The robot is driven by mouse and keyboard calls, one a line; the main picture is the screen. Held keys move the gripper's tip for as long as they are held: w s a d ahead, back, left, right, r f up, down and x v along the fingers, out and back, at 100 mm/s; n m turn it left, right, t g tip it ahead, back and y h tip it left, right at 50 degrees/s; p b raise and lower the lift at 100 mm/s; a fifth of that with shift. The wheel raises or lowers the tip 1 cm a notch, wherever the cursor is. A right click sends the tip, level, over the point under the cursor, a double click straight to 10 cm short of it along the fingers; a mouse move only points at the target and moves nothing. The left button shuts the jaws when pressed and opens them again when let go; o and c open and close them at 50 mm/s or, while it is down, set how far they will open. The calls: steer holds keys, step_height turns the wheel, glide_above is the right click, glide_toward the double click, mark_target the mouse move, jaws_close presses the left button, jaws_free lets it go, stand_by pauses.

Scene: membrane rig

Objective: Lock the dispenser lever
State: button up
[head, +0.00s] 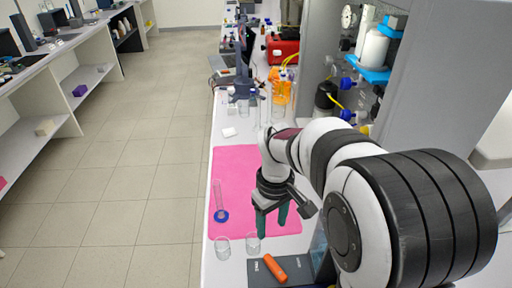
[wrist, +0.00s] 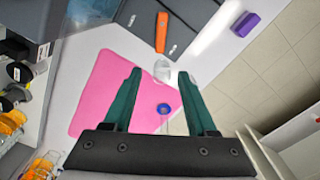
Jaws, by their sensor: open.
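My gripper (head: 272,222) is open and empty above the right part of a pink mat (head: 235,165) on the white bench. In the wrist view, the green fingers of my gripper (wrist: 159,76) stand apart over the pink mat (wrist: 105,85), with nothing between them. I cannot make out a dispenser lever in either view. A rig with a white cylinder (head: 375,50) on a blue bracket (head: 373,75), a round gauge and blue-capped parts stands along the bench's right side. Its fittings are small, and my arm hides part of that side.
An orange object (head: 275,268) lies on a dark grey device (head: 257,274). A red box (head: 283,50) and glassware stand farther back.

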mark_target(269, 258)
step_height(269, 258, down, 16)
steer(key=shift+r, duration=0.2)
jaws_close()
